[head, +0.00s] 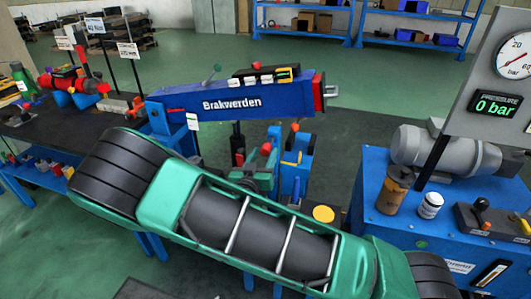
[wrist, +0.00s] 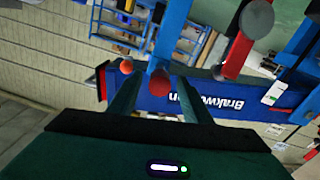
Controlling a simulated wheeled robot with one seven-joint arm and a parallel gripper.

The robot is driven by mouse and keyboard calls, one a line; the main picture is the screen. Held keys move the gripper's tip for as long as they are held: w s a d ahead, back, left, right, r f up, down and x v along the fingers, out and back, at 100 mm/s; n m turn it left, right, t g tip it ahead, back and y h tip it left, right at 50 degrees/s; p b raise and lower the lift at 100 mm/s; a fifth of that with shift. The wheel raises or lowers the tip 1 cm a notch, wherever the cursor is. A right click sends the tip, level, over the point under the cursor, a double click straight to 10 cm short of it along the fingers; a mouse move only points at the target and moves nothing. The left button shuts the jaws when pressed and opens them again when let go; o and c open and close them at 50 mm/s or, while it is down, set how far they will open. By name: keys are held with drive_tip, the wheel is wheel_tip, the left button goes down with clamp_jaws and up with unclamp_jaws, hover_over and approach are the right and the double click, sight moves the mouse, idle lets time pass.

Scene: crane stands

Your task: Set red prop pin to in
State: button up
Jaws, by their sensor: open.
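A blue boom marked Brakwerden (head: 232,103) spans the middle of the head view and appears upside down in the wrist view (wrist: 225,103). Below it, a red knob (head: 267,149) stands near a blue post. It looks like the red end (wrist: 160,86) of a blue bar between my fingers in the wrist view. Another red knob (wrist: 126,66) is left of the fingers. I cannot tell for sure which is the prop pin, nor its setting. My gripper (wrist: 160,88) is open, its green fingers on either side of the red end; contact is unclear.
A red bar (wrist: 238,55) with a dark cylinder is close at upper right in the wrist view. A blue cabinet (head: 375,215) with a motor and a gauge panel (head: 490,95) reading 0 bar is at right. A dark workbench (head: 60,130) is at left.

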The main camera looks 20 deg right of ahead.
sight(269, 144)
drive_tip(key=shift+x, duration=0.95)
clamp_jaws()
drive_tip(key=shift+x, duration=2.25)
unclamp_jaws()
drive_tip(key=shift+a, duration=0.1)
